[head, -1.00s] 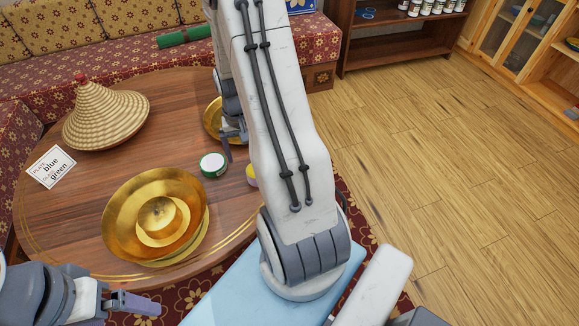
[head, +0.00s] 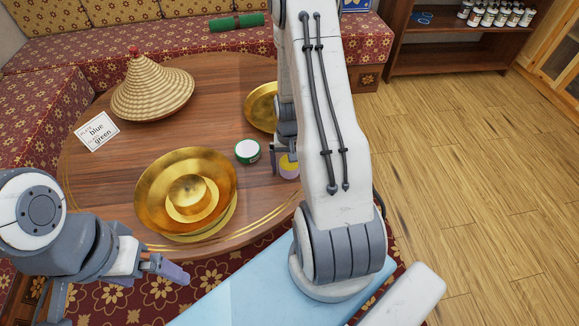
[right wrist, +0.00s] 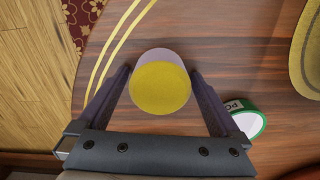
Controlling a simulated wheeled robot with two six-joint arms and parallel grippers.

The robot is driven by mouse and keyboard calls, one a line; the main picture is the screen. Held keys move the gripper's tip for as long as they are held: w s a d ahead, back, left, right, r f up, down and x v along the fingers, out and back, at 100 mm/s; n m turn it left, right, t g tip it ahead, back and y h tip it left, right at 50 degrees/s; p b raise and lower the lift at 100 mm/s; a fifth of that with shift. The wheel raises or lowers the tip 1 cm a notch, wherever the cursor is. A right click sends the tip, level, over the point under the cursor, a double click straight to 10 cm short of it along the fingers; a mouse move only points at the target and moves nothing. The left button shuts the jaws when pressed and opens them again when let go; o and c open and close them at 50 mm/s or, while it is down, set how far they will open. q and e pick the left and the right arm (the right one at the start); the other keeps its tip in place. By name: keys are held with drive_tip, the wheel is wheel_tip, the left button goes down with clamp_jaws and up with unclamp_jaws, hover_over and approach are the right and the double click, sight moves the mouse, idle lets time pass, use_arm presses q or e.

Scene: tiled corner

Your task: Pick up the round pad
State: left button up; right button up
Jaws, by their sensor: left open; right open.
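The round pad, a short cylinder with a yellow face and pale lavender side (right wrist: 160,88), stands on the wooden table near its rim. In the head view the pad (head: 290,169) is partly hidden by my right arm and finger. My right gripper (right wrist: 161,73) is open, with one finger on each side of the pad. Small gaps seem to show between the fingers and the pad. The right gripper (head: 284,160) is mostly hidden behind its arm in the head view. My left gripper (head: 168,268) is open and empty at the table's front left.
A green and white tin (head: 247,151) stands close beside the pad; it also shows in the right wrist view (right wrist: 247,122). Stacked brass dishes (head: 160,180) stand in front, a brass plate (head: 259,106) behind. A woven cone lid (head: 150,90) and a card (head: 97,131) are further left.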

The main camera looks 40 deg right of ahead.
drive_tip(key=shift+c, duration=0.3)
drive_tip(key=c, duration=1.2)
drive_tip(key=shift+r, duration=0.15)
wheel_tip(320, 180, up, 4)
drive_tip(key=shift+r+p, duration=0.25)
drive_tip(key=shift+p, duration=0.05)
drive_tip(key=s+d+r, duration=0.4)
drive_tip(key=s+d, duration=0.1)
drive_tip(key=s+d+r, duration=0.2)
drive_tip(key=s+d, duration=0.1)
drive_tip(key=shift+s+d+r, duration=0.15)
drive_tip(key=shift+d+r, duration=0.05)
